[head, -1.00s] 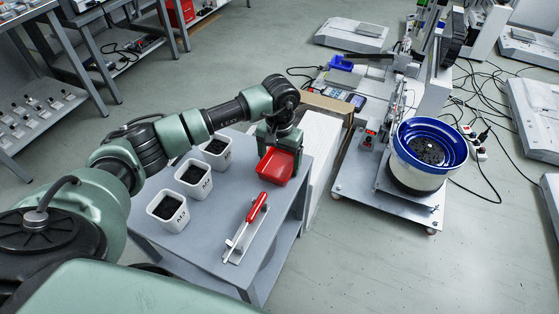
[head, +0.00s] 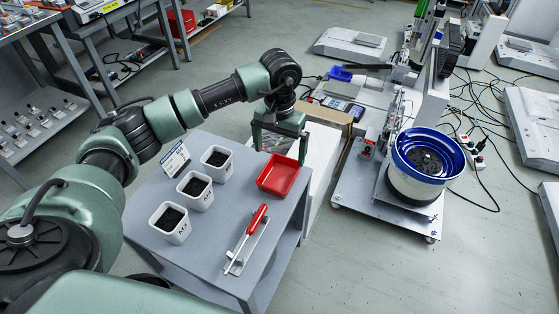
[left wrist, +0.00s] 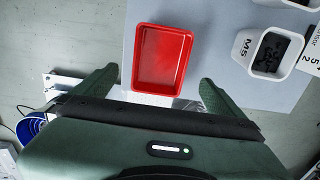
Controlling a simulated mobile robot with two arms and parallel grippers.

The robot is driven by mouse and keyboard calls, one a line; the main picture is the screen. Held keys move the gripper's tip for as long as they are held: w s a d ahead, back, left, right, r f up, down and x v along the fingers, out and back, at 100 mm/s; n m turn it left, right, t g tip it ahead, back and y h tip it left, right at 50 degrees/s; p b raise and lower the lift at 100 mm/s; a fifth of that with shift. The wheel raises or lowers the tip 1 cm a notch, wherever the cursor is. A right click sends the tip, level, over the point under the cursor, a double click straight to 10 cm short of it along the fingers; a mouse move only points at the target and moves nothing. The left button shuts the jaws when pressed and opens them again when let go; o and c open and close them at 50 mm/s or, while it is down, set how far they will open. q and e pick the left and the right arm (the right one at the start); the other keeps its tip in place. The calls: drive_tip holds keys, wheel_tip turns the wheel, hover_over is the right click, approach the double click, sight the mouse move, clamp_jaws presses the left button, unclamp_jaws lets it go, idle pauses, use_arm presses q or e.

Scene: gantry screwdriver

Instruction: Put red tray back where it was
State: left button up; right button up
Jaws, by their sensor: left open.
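The red tray (head: 278,175) sits flat on the grey table near its far right corner, and looks empty. In the left wrist view the tray (left wrist: 161,60) lies beyond my fingertips, roughly centred between them. My left gripper (head: 279,145) is open above the far edge of the tray and holds nothing. In the left wrist view its two fingers (left wrist: 155,85) are spread wider than the tray, apart from it. My right gripper is not in view.
Several white cups of dark screws (head: 195,187) stand on the left of the grey table (head: 210,250), with a label card (head: 174,159) behind. A red-handled screwdriver (head: 256,222) lies on a holder in front of the tray. A blue-rimmed feeder bowl (head: 427,160) stands at the right.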

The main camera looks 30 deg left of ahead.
use_arm(q)
drive_tip(key=shift+r, duration=1.25)
idle(0.5)
